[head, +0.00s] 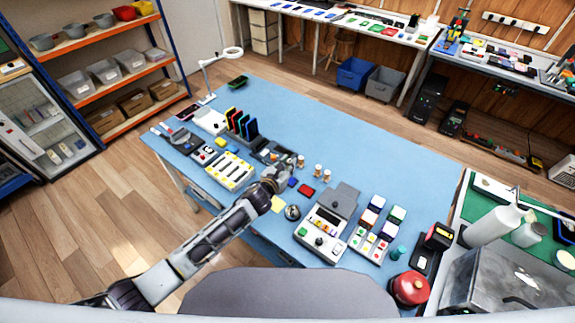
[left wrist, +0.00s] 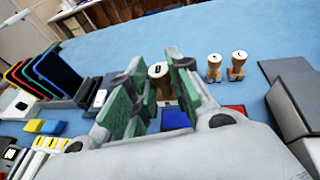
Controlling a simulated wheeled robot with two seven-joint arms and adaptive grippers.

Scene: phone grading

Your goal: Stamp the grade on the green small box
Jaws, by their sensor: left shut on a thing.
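My left gripper (head: 285,170) is over the middle of the blue table. In the left wrist view its green-padded fingers (left wrist: 152,92) are closed around a wooden stamp with a white, marked top (left wrist: 158,72). The stamp's lower part is partly hidden by the fingers; I cannot tell if it touches the table. Two similar stamps (head: 322,172) stand upright just to the right; they also show in the left wrist view (left wrist: 226,66). My right gripper is not in view.
A blue pad (head: 292,182) and a red pad (head: 307,190) lie near the gripper. A grey device with buttons (head: 324,222) stands to the right. A rack of coloured phones (head: 240,124) stands to the left. The table's far right area is clear.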

